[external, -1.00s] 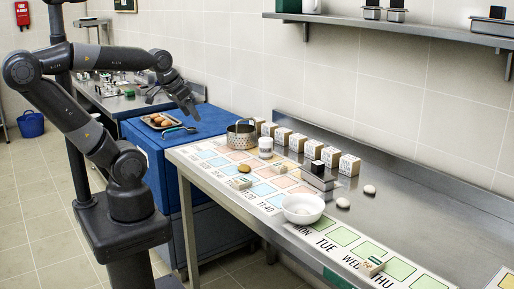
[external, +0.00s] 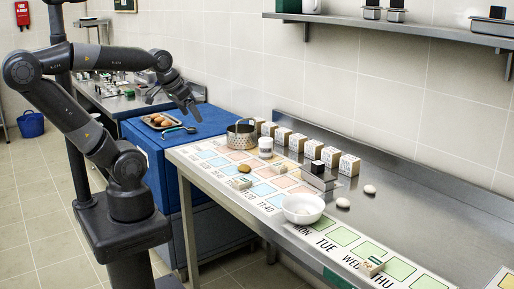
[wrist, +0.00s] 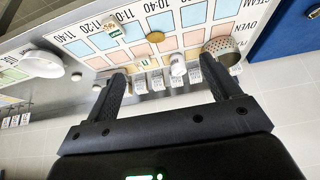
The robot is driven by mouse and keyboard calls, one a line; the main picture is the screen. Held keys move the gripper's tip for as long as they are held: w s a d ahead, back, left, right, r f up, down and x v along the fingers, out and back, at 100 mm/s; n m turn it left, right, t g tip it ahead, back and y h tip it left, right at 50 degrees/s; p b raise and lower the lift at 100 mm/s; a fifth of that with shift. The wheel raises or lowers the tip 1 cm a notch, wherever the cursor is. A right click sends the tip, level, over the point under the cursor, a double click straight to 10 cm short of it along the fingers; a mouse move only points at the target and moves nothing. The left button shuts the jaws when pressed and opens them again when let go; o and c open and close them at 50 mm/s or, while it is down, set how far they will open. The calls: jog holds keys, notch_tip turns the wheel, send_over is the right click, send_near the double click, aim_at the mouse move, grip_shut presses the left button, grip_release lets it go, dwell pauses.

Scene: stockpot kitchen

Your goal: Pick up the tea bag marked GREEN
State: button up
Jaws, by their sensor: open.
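A small pale packet with a green mark (wrist: 113,29) lies on the printed chart in the wrist view, left of a round tan item (wrist: 156,36); its lettering is too small to read. In the external view a small packet (external: 241,183) lies by the same tan item. Another small pale packet (wrist: 145,62) lies on the chart nearer the boxes. A third packet (external: 371,266) with a green mark lies by the WED and THU columns. My gripper (external: 192,110) is open and empty, above the blue cabinet and left of the steel counter; its fingers also show in the wrist view (wrist: 168,78).
A perforated metal pot (external: 241,135), a white cup (external: 265,147) and a row of small boxes stand on the counter. A white bowl (external: 303,208) and a metal container (external: 318,178) stand nearer the middle. A tray with brown eggs (external: 159,124) rests on the blue cabinet (external: 207,122).

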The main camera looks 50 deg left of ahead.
jog(key=w+d+r+m+h, duration=0.1)
jog(key=w+d+r+m, duration=0.35)
jog(key=w+d, duration=0.6)
jog(key=w+d+f+m+g+h, duration=0.1)
jog(key=w+d+m, duration=0.25)
jog(key=d, duration=0.55)
jog(key=w+d+f+m+g+h, duration=0.15)
jog(key=w+d, duration=0.25)
jog(key=d, duration=0.4)
jog(key=m+g+h, duration=0.1)
jog(key=m+g, duration=0.2)
jog(key=m, duration=0.6)
send_near(370, 260)
jog(key=x, duration=0.8)
jog(key=shift+d+f, duration=0.2)
jog(key=shift+f, duration=0.15)
jog(key=shift+c, duration=0.3)
